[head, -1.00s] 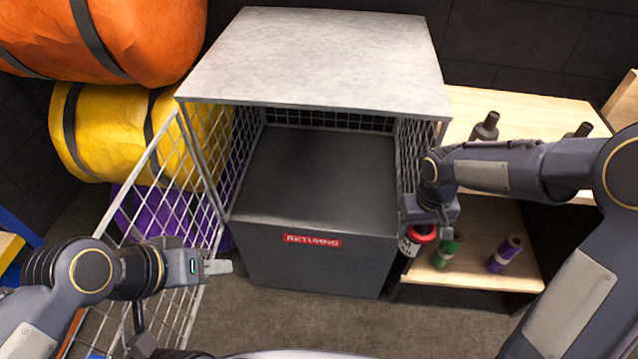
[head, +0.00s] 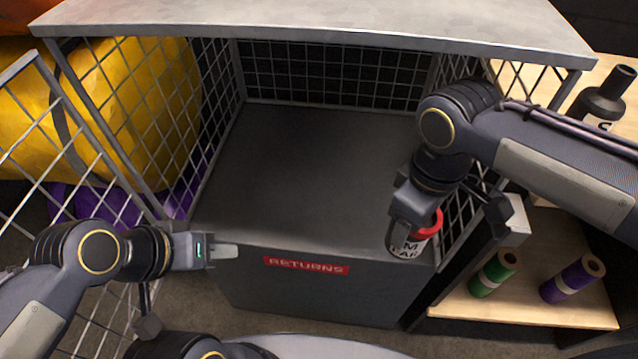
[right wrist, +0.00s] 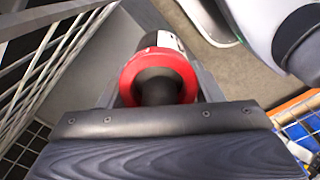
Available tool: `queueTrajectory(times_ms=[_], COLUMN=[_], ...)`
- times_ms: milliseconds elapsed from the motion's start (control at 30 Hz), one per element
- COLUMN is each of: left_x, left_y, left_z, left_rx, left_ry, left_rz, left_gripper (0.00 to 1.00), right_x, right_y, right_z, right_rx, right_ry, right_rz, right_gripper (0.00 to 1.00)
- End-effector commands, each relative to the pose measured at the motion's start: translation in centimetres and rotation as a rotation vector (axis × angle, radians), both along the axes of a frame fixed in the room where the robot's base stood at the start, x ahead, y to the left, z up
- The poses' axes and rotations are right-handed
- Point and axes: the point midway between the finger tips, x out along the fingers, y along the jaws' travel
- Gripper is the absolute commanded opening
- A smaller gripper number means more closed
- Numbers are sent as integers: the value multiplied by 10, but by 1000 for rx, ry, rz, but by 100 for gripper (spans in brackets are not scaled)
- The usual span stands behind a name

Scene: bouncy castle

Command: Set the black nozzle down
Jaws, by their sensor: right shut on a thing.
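The black nozzle (right wrist: 158,86) has a red collar and a white label with black letters. It is held in my right gripper (head: 408,222), which is shut on it. In the head view its red collar and white label (head: 412,246) show at the front right edge of the returns box (head: 310,150), near the mesh side wall. Part of the nozzle is hidden by the gripper, and I cannot tell whether it touches the box. My left gripper (head: 226,252) is empty at the front left of the box; its fingers are seen side-on.
The box has a dark, bare surface inside a mesh cage with a grey top (head: 320,25). An open mesh door (head: 85,150) stands at left. At right, a wooden shelf (head: 530,302) holds a green roll (head: 494,274) and a purple roll (head: 572,278). Another black nozzle (head: 604,95) stands above.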

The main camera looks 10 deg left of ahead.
Motion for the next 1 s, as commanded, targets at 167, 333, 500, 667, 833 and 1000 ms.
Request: queueTrajectory(times_ms=[167,333,500,667,833,1000], left_x=[0,0,0,0,0,0], left_y=[0,0,0,0,0,0], left_z=[-9,-20,-32,-46,-51,-55], left_rx=[0,0,0,0,0,0], left_ry=[0,0,0,0,0,0], left_rz=[0,0,0,0,0,0], left_gripper=[36,36,36,36,36,36], right_x=[5,29,58,75,86,91], right_y=[9,36,66,84,95,100], right_z=[-9,-26,-45,-75,-90,-98], right_rx=[0,1,2,1,1,1], right_ry=[2,4,4,3,1,1], right_rz=[17,19,18,15,14,13], right_gripper=[32,32,32,32,32,32])
